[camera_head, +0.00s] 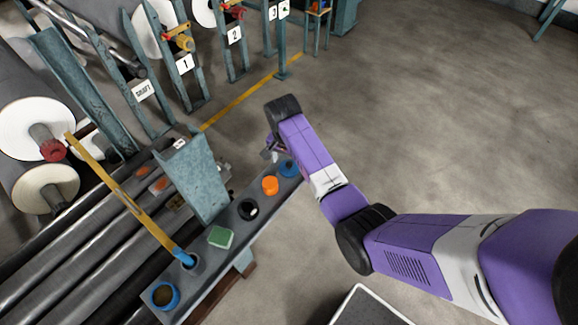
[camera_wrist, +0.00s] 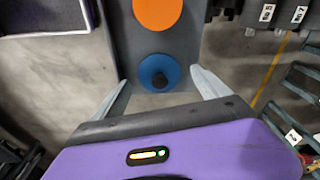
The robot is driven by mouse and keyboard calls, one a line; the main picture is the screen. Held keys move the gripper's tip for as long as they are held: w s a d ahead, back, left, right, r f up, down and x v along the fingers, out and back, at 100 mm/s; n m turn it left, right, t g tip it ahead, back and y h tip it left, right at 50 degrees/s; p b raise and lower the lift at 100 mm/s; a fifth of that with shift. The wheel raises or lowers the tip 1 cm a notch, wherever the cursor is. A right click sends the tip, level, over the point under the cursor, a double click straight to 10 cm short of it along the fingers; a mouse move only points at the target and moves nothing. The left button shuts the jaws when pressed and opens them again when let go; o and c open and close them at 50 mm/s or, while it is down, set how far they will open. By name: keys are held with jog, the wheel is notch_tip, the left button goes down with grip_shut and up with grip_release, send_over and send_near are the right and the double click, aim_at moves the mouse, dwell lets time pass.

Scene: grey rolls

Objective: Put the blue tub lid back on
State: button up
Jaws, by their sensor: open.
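The blue lid (camera_head: 288,168), a round disc with a dark knob, lies at the far end of a narrow grey shelf (camera_head: 205,267). It also shows in the wrist view (camera_wrist: 146,72), near the shelf end and between my fingertips in the picture. The blue tub (camera_head: 157,304) stands uncovered at the near end of the shelf, with dark brownish contents. My gripper (camera_wrist: 163,84) is open and empty, its two pale fingers spread on either side of the lid. In the head view it is mostly hidden behind my wrist, by the lid; its height above the lid is unclear.
A blue-grey upright plate (camera_head: 200,180) rises beside the shelf. Open floor lies right.

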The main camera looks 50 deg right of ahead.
jog(key=shift+f, duration=0.5)
jog(key=c, duration=1.4)
jog(key=shift+c, duration=0.3)
jog(key=shift+d+r, duration=0.1)
jog(key=shift+r, duration=0.05)
